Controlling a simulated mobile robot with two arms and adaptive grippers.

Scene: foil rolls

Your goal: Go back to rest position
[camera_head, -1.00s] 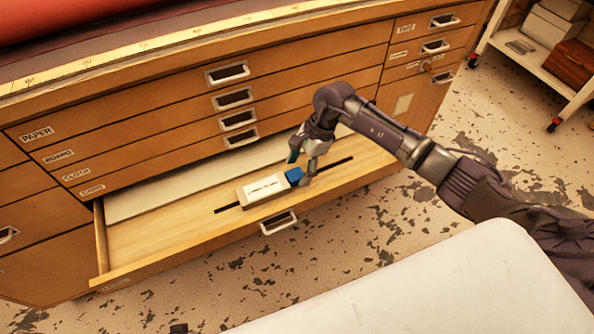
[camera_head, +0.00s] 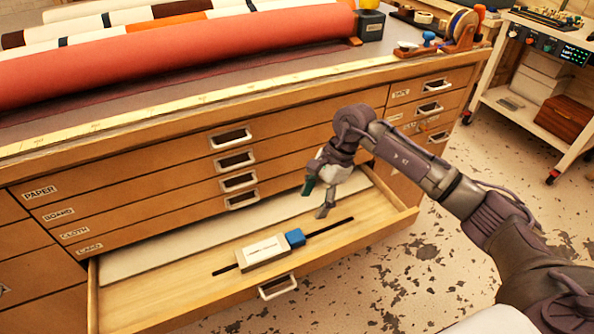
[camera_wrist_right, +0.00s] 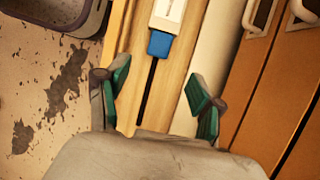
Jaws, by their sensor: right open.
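My right gripper (camera_head: 318,198) is open and empty above the right part of the open drawer (camera_head: 150,285). Its two green-padded fingers stand apart in the right wrist view (camera_wrist_right: 155,95), with nothing between them but the drawer floor below. A pale block (camera_head: 262,252) with a blue end (camera_head: 295,237) sits on a dark slot (camera_head: 330,227) in the drawer. In the right wrist view the blue end (camera_wrist_right: 160,44) lies beyond the fingertips, apart from them. My left gripper is not in view.
The wooden cabinet (camera_head: 130,205) has several closed drawers above the open one. Rolls, one large and red (camera_head: 180,65), lie on its top. A cart (camera_head: 515,100) stands at the right. Speckled floor (camera_head: 420,270) is free in front.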

